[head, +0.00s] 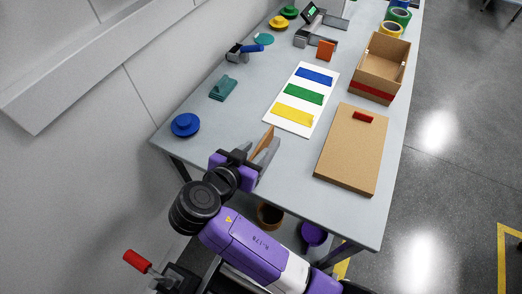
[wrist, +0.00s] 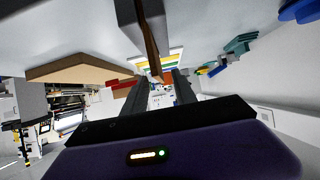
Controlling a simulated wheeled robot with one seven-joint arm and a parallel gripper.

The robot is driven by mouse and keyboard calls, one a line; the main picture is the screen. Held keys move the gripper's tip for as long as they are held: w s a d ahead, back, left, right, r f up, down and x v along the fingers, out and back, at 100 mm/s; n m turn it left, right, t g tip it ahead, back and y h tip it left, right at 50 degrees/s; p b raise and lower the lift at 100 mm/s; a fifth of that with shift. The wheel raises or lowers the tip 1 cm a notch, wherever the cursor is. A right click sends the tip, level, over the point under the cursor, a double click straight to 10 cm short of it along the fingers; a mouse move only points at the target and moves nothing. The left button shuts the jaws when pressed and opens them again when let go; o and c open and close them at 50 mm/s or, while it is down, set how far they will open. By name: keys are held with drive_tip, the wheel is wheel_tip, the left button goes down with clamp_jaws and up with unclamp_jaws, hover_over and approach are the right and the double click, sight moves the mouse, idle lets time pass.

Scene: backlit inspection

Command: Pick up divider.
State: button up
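The divider, a thin brown panel, stands on edge near the front of the table in the head view (head: 264,142). In the wrist view it is a narrow brown strip (wrist: 151,45), seen edge-on beside dark grey blocks that look like a stand. My gripper (head: 256,160) is at the near side of the divider in the head view. In the wrist view my two dark fingers (wrist: 165,80) are apart, with the strip's end in the gap between their tips. I see a gap beside the strip; contact is not clear.
On the grey table (head: 225,130) lie a white board with coloured strips (head: 270,108), a brown lid with a red handle (head: 345,160) and an open cardboard box (head: 385,60). A blue knobbed disc (head: 185,124) and a teal piece (head: 223,88) lie to the left.

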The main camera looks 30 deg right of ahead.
sight(269, 136)
drive_tip(key=shift+p+x, duration=0.65)
drive_tip(key=shift+x, duration=1.6)
clamp_jaws()
